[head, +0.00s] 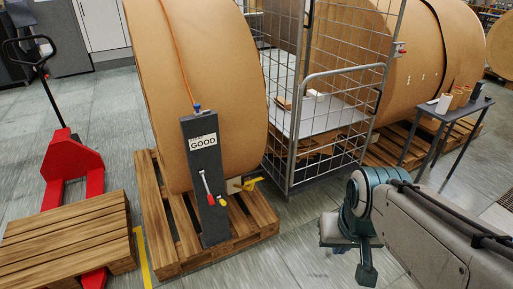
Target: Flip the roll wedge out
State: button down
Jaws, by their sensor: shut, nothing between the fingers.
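A large brown paper roll (215,85) stands on a wooden pallet (262,212) left of centre. A small pale block with a yellow part (243,184), which looks like the roll wedge, sits low against the roll's right side, just right of a dark grey post (211,218). Its far side and contact with the roll are unclear.
A wire cage trolley (318,140) stands behind, right of the roll. A small dark table (460,112) with cardboard cores stands at the right. A red pallet truck (68,165) and another pallet (65,235) are at the left. Floor between pallet and gripper is clear.

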aim_at(233, 184)
jog(key=u, duration=0.35)
jog(key=i, duration=0.9)
jog(key=u, duration=0.55)
